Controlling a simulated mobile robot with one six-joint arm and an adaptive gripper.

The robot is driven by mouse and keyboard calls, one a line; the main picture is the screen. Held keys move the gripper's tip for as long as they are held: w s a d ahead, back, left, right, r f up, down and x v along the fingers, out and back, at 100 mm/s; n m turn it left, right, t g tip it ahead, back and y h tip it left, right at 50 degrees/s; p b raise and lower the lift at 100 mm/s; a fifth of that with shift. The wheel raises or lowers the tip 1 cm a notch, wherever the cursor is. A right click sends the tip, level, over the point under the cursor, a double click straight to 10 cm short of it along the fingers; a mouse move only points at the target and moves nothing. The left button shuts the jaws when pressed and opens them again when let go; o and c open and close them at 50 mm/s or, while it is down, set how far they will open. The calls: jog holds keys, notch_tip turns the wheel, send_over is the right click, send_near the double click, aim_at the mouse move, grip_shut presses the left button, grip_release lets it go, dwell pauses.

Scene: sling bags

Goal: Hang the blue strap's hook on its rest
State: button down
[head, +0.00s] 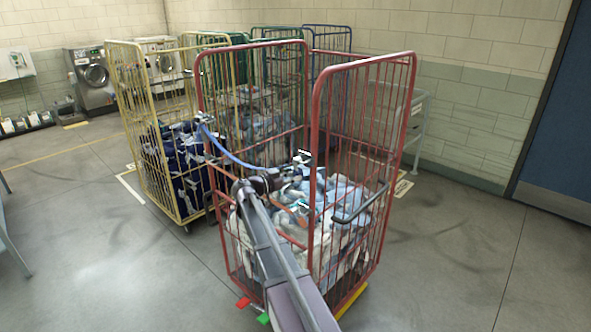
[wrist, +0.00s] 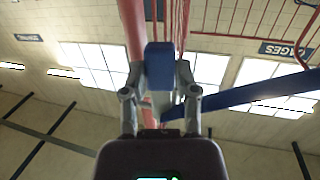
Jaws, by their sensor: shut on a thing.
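The blue strap (head: 232,158) runs from a small fitting on the red cage's left post, sloping down to my gripper (head: 266,174) at the cage's open front. In the wrist view the strap (wrist: 255,92) stretches off to the right. My gripper is shut on a blue block (wrist: 160,66), apparently the strap's hook end. A red post (wrist: 134,35) rises just beyond the fingers in that view. A small dark and white fitting (head: 302,157) on the red cage's right front post may be the rest; its shape is too small to tell. The hook's tip is not clear.
The red cage (head: 411,90) holds a heap of pale and blue laundry (head: 335,193). A dark handle bar (head: 362,204) sticks out on its right side. A yellow cage (head: 116,85) with dark blue bags stands close behind at left. The floor at right (head: 455,260) is clear.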

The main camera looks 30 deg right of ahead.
jog(key=shift+r, duration=0.15)
jog(key=shift+r+p, duration=1.1)
jog(key=shift+p, duration=0.05)
jog(key=shift+a, duration=0.25)
jog(key=a, duration=0.7)
jog(key=shift+s+a+r, duration=0.2)
jog(key=shift+s, duration=0.2)
dwell(1.1)
dwell(0.4)
notch_tip(320, 180, down, 8)
jog(key=b, duration=0.8)
jog(key=shift+f, duration=0.2)
